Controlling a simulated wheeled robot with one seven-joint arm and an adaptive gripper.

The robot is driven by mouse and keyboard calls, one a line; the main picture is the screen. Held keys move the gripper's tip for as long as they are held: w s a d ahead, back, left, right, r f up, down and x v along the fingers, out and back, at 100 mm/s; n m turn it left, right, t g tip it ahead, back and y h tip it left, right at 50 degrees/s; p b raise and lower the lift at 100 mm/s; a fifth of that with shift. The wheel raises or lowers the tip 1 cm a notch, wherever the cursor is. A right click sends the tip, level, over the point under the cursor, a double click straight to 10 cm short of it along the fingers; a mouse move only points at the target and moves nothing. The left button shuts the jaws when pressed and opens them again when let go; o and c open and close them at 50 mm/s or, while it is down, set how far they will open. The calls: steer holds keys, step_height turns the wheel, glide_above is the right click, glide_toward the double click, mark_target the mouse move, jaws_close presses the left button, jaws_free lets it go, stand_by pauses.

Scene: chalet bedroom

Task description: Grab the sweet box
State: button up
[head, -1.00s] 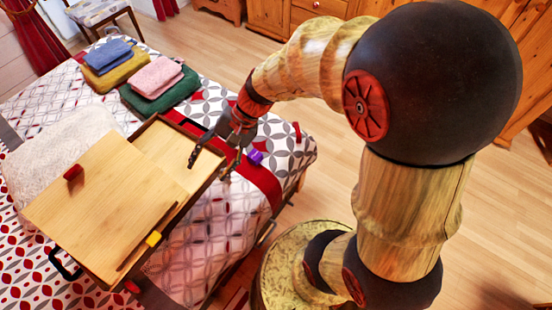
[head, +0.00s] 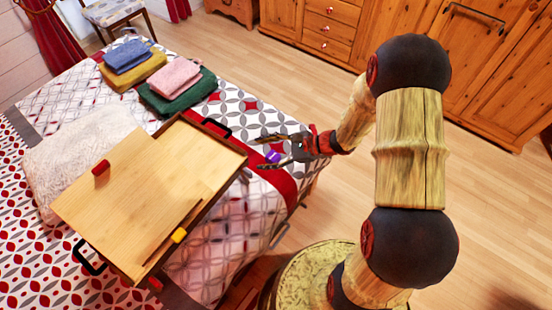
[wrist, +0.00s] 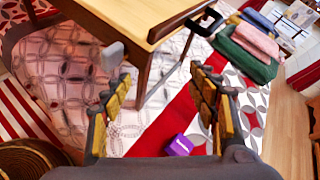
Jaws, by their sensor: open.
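A small purple box (head: 272,156), which seems to be the sweet box, lies on the bed beside the red runner, right of the wooden tray table. My gripper (head: 260,152) is open, its two fingers pointing left, with the box appearing between them in the head view. In the wrist view, the purple box (wrist: 180,146) lies on the red runner's edge, low in the picture between the open fingers (wrist: 160,78). The box is apart from the fingers and below them; the exact height gap cannot be told. Nothing is held.
The wooden tray table (head: 140,205) stands on the bed close to the left of my gripper, with a black handle (head: 217,127). Folded towels (head: 178,92) lie behind. Floor at right is free.

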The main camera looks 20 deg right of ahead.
steer(key=w+d+f+m+t, duration=0.3)
steer(key=d+f+m, duration=0.15)
steer(key=f, duration=0.25)
steer(key=m+t+h, duration=0.3)
steer(key=m+h, duration=0.1)
steer(key=m, duration=0.2)
glide_toward(277, 159)
steer(key=x, duration=0.4)
steer(key=shift+w+a+r, duration=0.2)
steer(key=shift+w+a, duration=0.05)
steer(key=shift+a, duration=0.1)
steer(key=shift+d+f, duration=0.1)
steer(key=shift+f, duration=0.25)
steer(key=b+x, duration=0.2)
steer(key=x, duration=0.5)
steer(key=shift+d+f+b, duration=0.15)
steer(key=shift+b, duration=0.25)
steer(key=shift+w, duration=0.25)
steer(key=c, duration=0.4)
steer(key=c, duration=0.7)
steer(key=shift+c, duration=0.7)
